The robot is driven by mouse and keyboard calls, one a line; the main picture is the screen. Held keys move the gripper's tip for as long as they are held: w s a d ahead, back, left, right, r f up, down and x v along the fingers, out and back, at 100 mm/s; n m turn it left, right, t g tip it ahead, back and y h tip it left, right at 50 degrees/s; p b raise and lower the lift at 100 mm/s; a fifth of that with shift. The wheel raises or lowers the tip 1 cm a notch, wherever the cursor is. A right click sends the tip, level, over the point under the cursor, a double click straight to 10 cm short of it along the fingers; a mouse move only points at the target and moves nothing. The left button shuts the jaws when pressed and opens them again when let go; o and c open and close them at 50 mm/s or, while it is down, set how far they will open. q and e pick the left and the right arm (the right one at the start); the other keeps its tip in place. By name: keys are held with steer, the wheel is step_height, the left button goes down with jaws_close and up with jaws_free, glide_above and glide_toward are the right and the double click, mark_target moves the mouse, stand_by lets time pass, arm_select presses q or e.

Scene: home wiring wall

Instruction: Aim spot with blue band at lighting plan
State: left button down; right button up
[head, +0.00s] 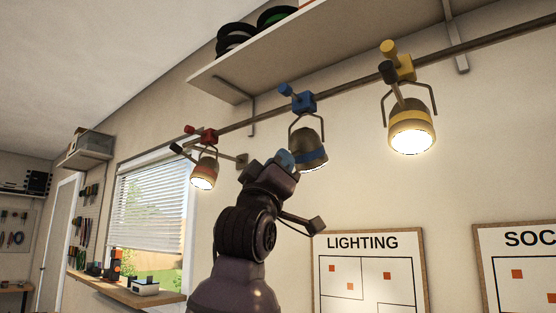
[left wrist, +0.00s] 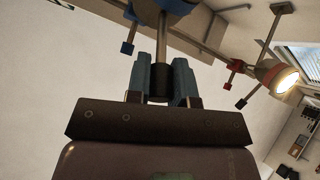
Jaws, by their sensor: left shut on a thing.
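The spot with the blue band (head: 309,150) hangs in its yoke below a blue clamp (head: 303,103) on the rail. It is lit, with its bright face turned downward. My left gripper (head: 284,160) is beside it at the lower left. In the left wrist view, its two blue fingers (left wrist: 161,82) are shut on the dark end of a rod handle (left wrist: 159,80) that runs up to the spot (left wrist: 168,4). The lighting plan (head: 368,270), a framed sheet with orange squares, is on the wall below and to the right. My right gripper is not seen.
A lit red-banded spot (head: 204,174) hangs to the left and a lit yellow-banded one (head: 411,128) to the right, both with handles sticking out. A shelf (head: 290,62) runs above the rail (head: 350,78). Another framed plan (head: 515,265) is at the right.

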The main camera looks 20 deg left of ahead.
arm_select(q)
steer(key=shift+w+f, duration=0.35)
steer(key=shift+f, duration=0.1)
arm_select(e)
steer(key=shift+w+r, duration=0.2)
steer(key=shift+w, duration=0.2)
arm_select(q)
steer(key=c, duration=1.4)
jaws_free()
steer(key=o, duration=0.4)
steer(key=shift+w+a, duration=0.1)
steer(key=shift+s+r, duration=0.1)
steer(key=shift+s, duration=0.15)
steer(key=shift+s+f, duration=0.25)
steer(key=shift+f, duration=0.2)
steer(key=b+v, duration=0.1)
steer(key=v, duration=0.8)
steer(key=shift+s+f, duration=0.2)
steer(key=shift+s, duration=0.15)
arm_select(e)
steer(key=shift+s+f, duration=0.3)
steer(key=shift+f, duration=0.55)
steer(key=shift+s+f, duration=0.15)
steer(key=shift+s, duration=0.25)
